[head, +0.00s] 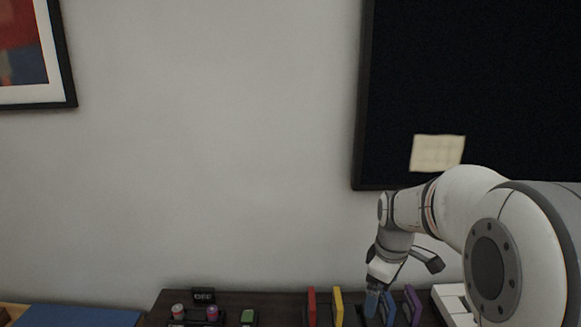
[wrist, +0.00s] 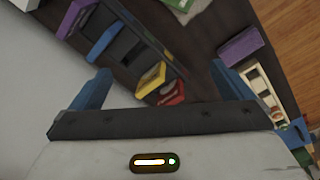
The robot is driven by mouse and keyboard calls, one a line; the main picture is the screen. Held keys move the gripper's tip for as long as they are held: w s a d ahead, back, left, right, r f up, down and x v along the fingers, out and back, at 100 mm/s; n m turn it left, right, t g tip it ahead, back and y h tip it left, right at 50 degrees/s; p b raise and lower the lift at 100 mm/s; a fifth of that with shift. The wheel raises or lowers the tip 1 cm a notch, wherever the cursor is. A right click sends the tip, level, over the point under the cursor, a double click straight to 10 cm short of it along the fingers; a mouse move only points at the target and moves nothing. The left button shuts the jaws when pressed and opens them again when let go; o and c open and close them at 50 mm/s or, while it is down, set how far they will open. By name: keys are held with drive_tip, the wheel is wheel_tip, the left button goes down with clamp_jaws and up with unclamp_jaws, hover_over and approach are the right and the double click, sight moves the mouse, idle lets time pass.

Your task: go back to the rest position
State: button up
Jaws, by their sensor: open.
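My gripper (wrist: 160,84) is open, with its two blue fingers apart and nothing between them that I can tell is held. In the head view my gripper (head: 372,303) hangs low at the end of my white arm, pointing down over the dark tabletop (head: 262,300). It is by a row of upright coloured pieces: red (head: 311,306), yellow (head: 338,306), blue (head: 389,308) and purple (head: 412,306). In the wrist view this row stands in a dark rack (wrist: 125,48) beyond the fingers.
A purple block (wrist: 239,44) and a pale tray (wrist: 262,90) show at right in the wrist view. A dark framed board (head: 480,80) hangs behind my arm. The wall area left of my arm is clear.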

drive_tip(key=s+a+m, duration=0.2)
drive_tip(key=s+m, duration=0.3)
drive_tip(key=s, duration=0.4)
drive_tip(key=s+a+m+t, duration=0.1)
drive_tip(key=s+a+m, duration=0.2)
drive_tip(key=s, duration=0.6)
drive_tip(key=shift+a+r+m, duration=0.25)
drive_tip(key=shift+r+m, duration=0.05)
drive_tip(key=shift+m, duration=0.7)
